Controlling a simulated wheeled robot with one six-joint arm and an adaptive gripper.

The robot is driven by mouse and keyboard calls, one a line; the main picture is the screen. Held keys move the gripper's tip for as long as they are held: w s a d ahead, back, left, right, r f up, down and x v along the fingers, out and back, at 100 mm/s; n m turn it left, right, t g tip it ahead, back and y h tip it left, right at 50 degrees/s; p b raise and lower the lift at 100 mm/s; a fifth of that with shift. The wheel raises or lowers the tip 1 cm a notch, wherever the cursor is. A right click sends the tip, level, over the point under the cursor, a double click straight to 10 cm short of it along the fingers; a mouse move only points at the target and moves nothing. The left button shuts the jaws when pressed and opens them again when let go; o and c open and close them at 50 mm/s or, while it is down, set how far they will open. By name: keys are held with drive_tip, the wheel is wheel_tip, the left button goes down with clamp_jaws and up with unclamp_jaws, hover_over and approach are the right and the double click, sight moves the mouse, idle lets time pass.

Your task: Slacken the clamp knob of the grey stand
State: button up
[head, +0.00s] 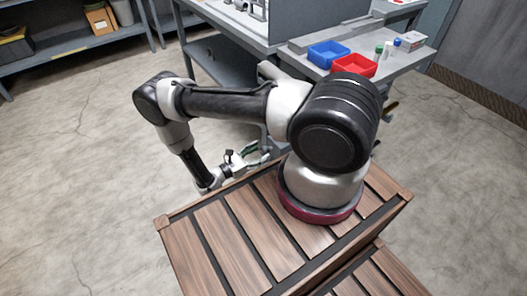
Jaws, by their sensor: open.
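My gripper (259,154) is open and empty. It is held low beside my base, in front of the grey workbench and apart from it. Small grey metal parts (258,9) stand on the bench top at the upper edge of the head view, cut off by the frame. They may belong to the grey stand, but I cannot tell. I cannot make out a clamp knob. My arm hides part of the bench front.
The grey workbench (287,48) carries a grey upright panel (312,20). A blue bin (327,53), a red bin (354,66), small bottles (386,50) and a white box (412,40) stand at its right. Shelves (62,47) stand at the upper left. Floor at the left is clear.

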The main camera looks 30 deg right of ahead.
drive_tip(key=shift+d, duration=1.3)
drive_tip(key=c, duration=1)
drive_tip(key=shift+c, duration=0.2)
